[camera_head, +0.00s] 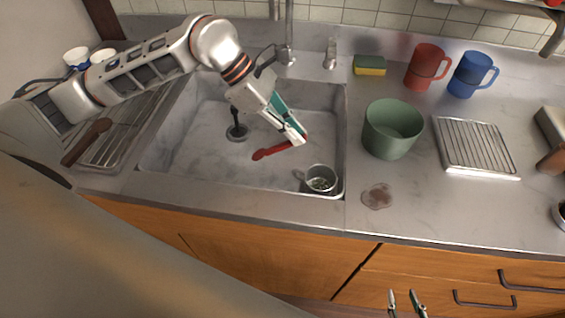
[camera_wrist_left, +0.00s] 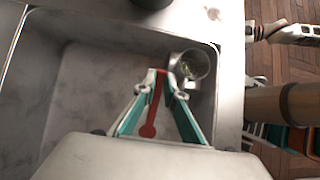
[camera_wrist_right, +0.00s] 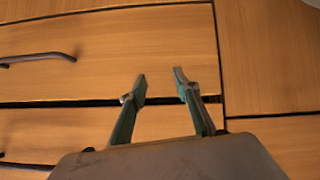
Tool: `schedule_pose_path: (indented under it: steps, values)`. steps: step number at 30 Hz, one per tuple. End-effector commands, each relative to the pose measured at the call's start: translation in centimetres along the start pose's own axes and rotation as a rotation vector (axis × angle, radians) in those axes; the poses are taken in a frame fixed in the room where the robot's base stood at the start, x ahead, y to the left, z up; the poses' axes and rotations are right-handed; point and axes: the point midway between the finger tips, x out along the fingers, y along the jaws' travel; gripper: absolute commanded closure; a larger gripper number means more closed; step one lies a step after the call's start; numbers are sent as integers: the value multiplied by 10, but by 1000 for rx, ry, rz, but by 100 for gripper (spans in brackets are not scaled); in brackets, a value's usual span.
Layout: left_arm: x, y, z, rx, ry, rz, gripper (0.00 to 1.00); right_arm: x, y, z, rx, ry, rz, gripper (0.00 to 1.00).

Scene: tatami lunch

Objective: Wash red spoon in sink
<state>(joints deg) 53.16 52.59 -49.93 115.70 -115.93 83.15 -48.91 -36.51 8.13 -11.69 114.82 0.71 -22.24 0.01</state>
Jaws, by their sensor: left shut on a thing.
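The red spoon (camera_head: 278,149) is inside the sink (camera_head: 200,165), held at its handle end by my left gripper (camera_head: 301,138). In the left wrist view the spoon (camera_wrist_left: 149,129) lies between the gripper's fingers (camera_wrist_left: 160,74), with its rounded end toward the palm. I cannot tell whether the spoon touches the sink floor. The faucet (camera_head: 289,45) stands at the back of the sink, behind my left arm; no running water shows. My right gripper (camera_head: 406,303) is open and empty in front of the drawers; it also shows in the right wrist view (camera_wrist_right: 159,75).
A cup with green bits (camera_head: 320,179) sits in the sink's front right corner. On the counter to the right are a green pot (camera_head: 392,130), a sponge (camera_head: 369,65), red (camera_head: 426,67) and blue (camera_head: 471,75) mugs, a wire rack (camera_head: 475,148) and a brown stain (camera_head: 377,197).

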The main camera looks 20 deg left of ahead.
Motion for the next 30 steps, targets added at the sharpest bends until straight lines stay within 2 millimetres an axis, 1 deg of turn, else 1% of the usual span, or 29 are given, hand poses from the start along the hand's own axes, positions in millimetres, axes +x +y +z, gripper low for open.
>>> schedule_pose_path:
  steps: [1,14,21,30]
  values:
    - [-5,0,4,2,-1,2,100,-2,0,-4,2,3,-1,69]
    - [-30,-1,24,3,-1,3,100,-8,-2,-12,18,5,-6,69]
    - [-43,-2,34,1,-1,1,100,-12,-1,-23,26,16,-8,69]
    - [-60,-2,47,1,0,2,100,-18,0,-31,25,15,-8,69]
